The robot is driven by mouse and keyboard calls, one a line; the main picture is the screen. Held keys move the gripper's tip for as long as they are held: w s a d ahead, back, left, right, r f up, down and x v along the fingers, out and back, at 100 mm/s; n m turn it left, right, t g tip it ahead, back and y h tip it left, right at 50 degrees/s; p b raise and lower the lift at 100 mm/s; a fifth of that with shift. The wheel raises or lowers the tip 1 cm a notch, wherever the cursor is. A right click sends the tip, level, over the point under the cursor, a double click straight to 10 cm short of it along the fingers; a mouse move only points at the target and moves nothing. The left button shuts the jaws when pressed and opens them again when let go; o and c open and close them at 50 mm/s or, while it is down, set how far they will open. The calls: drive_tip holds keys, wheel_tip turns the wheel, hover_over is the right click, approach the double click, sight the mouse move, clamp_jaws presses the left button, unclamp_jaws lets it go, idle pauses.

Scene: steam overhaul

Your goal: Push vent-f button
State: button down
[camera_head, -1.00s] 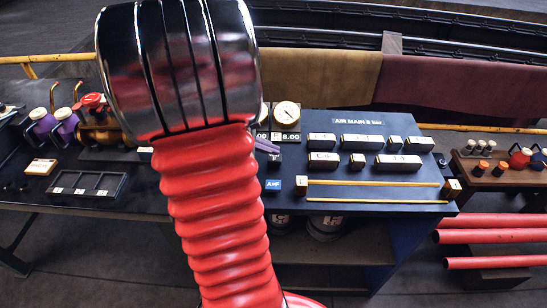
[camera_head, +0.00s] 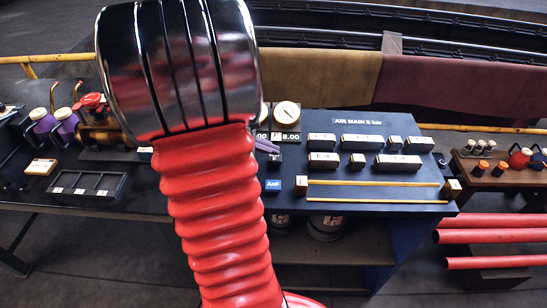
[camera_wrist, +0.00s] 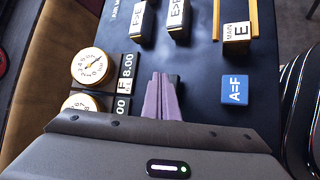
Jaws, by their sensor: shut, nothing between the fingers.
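My gripper (camera_wrist: 160,85) shows in the wrist view as two purple fingers pressed together, with nothing between them. Its tips are over the dark panel, just right of the gauge marked F (camera_wrist: 92,66) and its 8.00 readout (camera_wrist: 128,67). A small dark piece (camera_wrist: 176,84) shows partly behind the fingertips; I cannot tell whether it is the vent-f button or whether the fingers touch it. No label reading vent-f is legible. In the head view the gripper (camera_head: 267,146) is mostly hidden behind my red and chrome arm.
A blue A=F block (camera_wrist: 235,90) sits to the right of the fingers in the wrist view. Blocks marked F>E (camera_wrist: 141,22) and MAIN E (camera_wrist: 236,38) stand beyond. In the head view, yellow rails (camera_head: 375,184) cross the panel and a rack (camera_head: 88,184) lies left.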

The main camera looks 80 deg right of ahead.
sight(271, 159)
drive_tip(key=shift+f, duration=0.1)
drive_tip(key=shift+f, duration=0.5)
idle(0.8)
drive_tip(key=shift+r, duration=0.65)
drive_tip(key=shift+r, duration=0.1)
drive_tip(key=shift+r, duration=2.9)
